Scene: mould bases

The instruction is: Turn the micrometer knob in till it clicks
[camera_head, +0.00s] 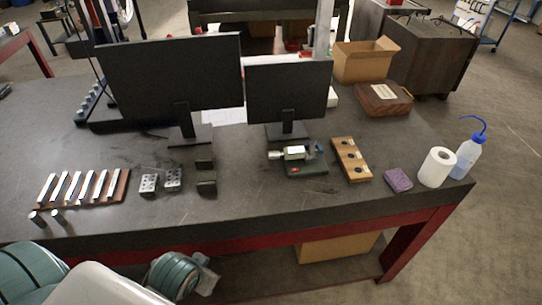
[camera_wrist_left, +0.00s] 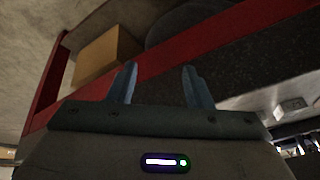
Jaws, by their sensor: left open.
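The micrometer (camera_head: 293,153) lies on a dark green base (camera_head: 306,168) towards the front middle of the bench, below the smaller monitor. Its silver knob end (camera_head: 274,155) points left in the head view. My left gripper (camera_wrist_left: 160,86) is open and empty in the left wrist view, with its two bluish fingers apart. It is low beside the bench's front edge, well away from the micrometer. In the head view my left arm is at the lower left, and its fingers cannot be made out. My right gripper is not in view.
Two monitors (camera_head: 172,85) stand behind the micrometer. The bench has a red front rail (camera_head: 262,236).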

